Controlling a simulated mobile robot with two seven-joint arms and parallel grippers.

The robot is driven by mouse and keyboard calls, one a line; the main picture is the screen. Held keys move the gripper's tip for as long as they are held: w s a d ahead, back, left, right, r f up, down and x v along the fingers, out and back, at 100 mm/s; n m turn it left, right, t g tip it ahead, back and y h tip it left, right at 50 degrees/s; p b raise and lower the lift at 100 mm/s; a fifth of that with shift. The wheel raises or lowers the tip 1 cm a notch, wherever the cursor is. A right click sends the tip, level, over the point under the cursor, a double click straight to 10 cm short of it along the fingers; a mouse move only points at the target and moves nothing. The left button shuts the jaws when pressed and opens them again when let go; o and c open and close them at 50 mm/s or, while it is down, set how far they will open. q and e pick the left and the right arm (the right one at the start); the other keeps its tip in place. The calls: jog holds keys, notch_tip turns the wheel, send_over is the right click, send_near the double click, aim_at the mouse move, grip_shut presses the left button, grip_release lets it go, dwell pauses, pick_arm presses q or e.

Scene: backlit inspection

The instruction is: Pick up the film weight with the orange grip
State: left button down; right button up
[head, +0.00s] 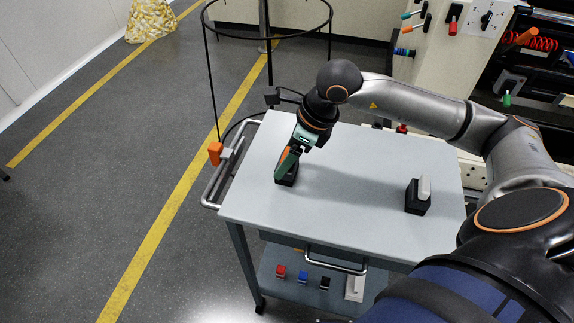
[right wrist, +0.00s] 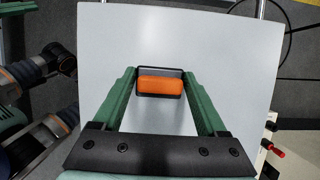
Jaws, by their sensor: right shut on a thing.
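The film weight with the orange grip (right wrist: 160,86) is between the two green fingers of my right gripper (right wrist: 159,78) in the right wrist view. Its dark base shows around the orange grip. In the head view my right gripper (head: 288,163) points down at the left part of the grey-white table top, shut on this grip, with the black base (head: 287,178) below the fingers. The base looks to be at the table surface; I cannot tell any small gap. My left gripper is not in view.
A second weight with a white grip (head: 424,188) and black base stands at the right of the table top (head: 345,170). Red, blue and black items lie on the lower shelf (head: 300,290). A black wire frame (head: 210,75) stands behind the table. The middle of the top is clear.

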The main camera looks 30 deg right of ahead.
grip_shut()
jog(key=shift+r, duration=0.1)
jog(key=shift+r, duration=0.1)
